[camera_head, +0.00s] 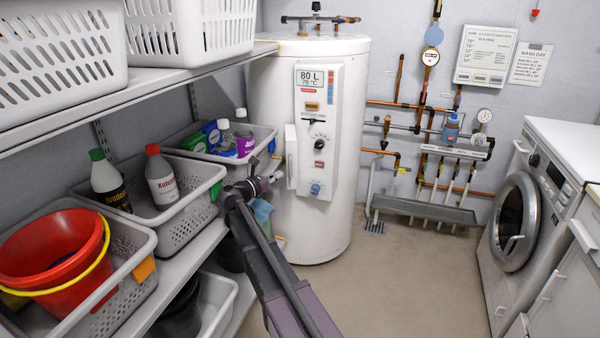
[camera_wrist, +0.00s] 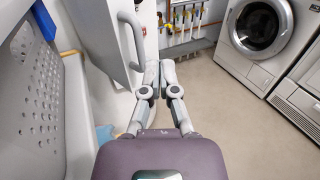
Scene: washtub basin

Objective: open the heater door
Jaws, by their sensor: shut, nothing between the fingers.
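The heater is a tall white cylinder (camera_head: 270,100) with a control panel on its front. Its door is a narrow white slab (camera_head: 291,158) at the panel's lower left, standing out from the panel and seeming swung at least partly open; its exact angle is unclear. In the wrist view the door (camera_wrist: 88,22) fills the upper left, with a curved grey handle (camera_wrist: 134,40) on it. My gripper (camera_head: 277,177) is at the door's lower left in the head view. In the wrist view my gripper (camera_wrist: 160,68) is shut and empty, right of and below the handle, close to the door's edge.
A shelf (camera_head: 190,265) with grey baskets (camera_head: 205,155), bottles and a red bucket (camera_head: 50,245) borders my arm on the left. Copper pipes (camera_head: 430,110) line the back wall. A washing machine (camera_head: 520,215) stands at the right. The middle floor (camera_head: 410,285) is clear.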

